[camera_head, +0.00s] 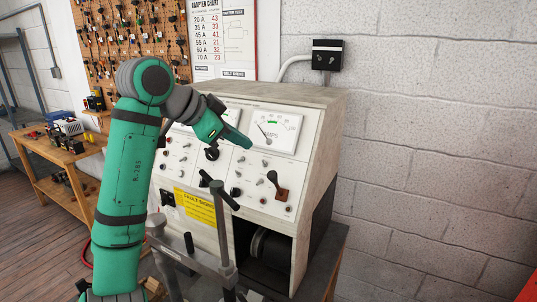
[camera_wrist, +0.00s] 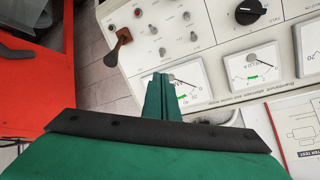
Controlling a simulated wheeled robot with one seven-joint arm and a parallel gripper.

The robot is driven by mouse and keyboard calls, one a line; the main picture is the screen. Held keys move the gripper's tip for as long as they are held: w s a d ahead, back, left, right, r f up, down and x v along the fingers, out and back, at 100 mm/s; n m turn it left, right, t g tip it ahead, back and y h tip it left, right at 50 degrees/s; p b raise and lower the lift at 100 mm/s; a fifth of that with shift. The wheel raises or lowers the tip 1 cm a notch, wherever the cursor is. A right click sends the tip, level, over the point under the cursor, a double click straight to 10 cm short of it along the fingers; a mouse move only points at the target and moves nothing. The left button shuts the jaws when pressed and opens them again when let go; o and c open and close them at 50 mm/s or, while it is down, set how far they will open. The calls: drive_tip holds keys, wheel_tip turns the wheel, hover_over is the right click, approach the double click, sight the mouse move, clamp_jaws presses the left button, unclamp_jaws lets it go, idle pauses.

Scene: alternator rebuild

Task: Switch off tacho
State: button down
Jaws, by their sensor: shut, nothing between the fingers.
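The test bench (camera_head: 318,120) has a sloped white control panel (camera_head: 220,175) with small toggle switches, knobs and dials. The lever also shows in the head view (camera_head: 277,185). The labels are too small to read, so I cannot tell which switch is the tacho's. My gripper (camera_head: 246,141) is shut and empty in front of the panel, near the AMPS dial (camera_head: 277,131). In the wrist view its fingertips (camera_wrist: 160,77) overlap a dial's edge.
A grey metal frame with black handles (camera_head: 220,195) stands before the panel's lower part. A yellow sign (camera_head: 195,206) is on the bench front. A black wall box (camera_head: 327,55) is above. A wooden table (camera_head: 60,155) is at the left. A red surface (camera_wrist: 40,75) shows in the wrist view.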

sight(272, 158)
drive_tip(key=shift+w+f, duration=0.1)
drive_tip(key=shift+f, duration=0.05)
drive_tip(key=x, duration=0.9)
drive_tip(key=shift+w+d+f, duration=0.2)
drive_tip(key=shift+d, duration=0.05)
drive_tip(key=shift+d, duration=0.1)
